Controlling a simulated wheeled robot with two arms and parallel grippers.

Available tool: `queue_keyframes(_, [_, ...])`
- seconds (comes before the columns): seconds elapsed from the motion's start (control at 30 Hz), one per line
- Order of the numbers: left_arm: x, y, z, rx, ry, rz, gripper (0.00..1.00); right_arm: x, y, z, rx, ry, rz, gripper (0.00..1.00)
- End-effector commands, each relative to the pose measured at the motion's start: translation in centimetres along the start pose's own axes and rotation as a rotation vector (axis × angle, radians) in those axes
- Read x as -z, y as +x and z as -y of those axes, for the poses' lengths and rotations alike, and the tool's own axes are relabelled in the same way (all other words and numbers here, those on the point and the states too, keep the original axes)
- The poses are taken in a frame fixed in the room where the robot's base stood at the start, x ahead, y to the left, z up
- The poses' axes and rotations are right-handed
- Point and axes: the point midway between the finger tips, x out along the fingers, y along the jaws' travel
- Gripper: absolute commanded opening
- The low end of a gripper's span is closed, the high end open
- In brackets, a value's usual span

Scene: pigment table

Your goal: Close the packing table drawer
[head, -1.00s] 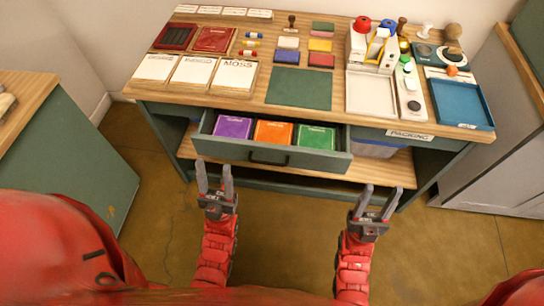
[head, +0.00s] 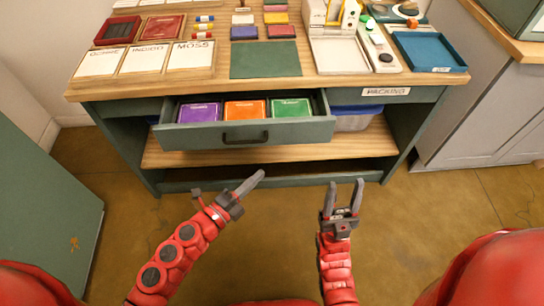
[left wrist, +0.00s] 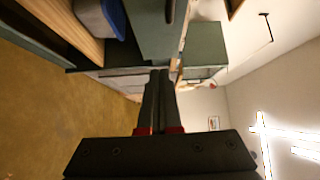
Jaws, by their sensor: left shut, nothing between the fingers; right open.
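The packing table drawer (head: 300,134) is pulled out from under the tabletop. It holds a purple box (head: 199,112), an orange box (head: 246,110) and a green box (head: 291,108). Its dark handle (head: 245,138) is at the middle of its front. My left gripper (head: 256,178) is shut and empty, below and in front of the drawer, pointing up and right in the head view. In the left wrist view its closed fingers (left wrist: 158,95) show, with a green panel beyond. My right gripper (head: 344,186) is open and empty, lower right of the drawer, apart from it.
The packing table (head: 430,80) carries cards, a green mat (head: 265,59) and trays. A lower wooden shelf (head: 270,152) bears a plastic bin (head: 356,118). A green cabinet (head: 40,200) stands left and a grey one (head: 480,110) right. The floor in front is clear.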

Motion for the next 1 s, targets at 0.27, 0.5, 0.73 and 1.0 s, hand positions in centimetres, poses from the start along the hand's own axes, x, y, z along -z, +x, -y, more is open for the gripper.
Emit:
queue_keyframes(0.27, [-0.1, 2.4, -0.2, -0.010, 0.032, 0.008, 0.00, 0.0, -0.1, 0.0, 0.000, 0.000, -0.001, 0.50])
queue_keyframes(0.5, [-0.1, 7.4, -0.1, -0.008, 0.031, 0.008, 0.00, 0.0, 0.1, 0.0, 0.000, 0.000, 0.000, 0.50])
queue_keyframes(0.73, [-1.5, 11.2, -0.1, -0.007, 0.029, 0.016, 0.00, 0.0, 0.2, 0.0, 0.000, 0.000, 0.000, 0.50])
queue_keyframes(1.0, [-3.0, 12.8, -0.2, -0.009, 0.029, 0.011, 0.00, 0.0, 0.1, 0.0, 0.000, 0.000, 0.000, 0.50])
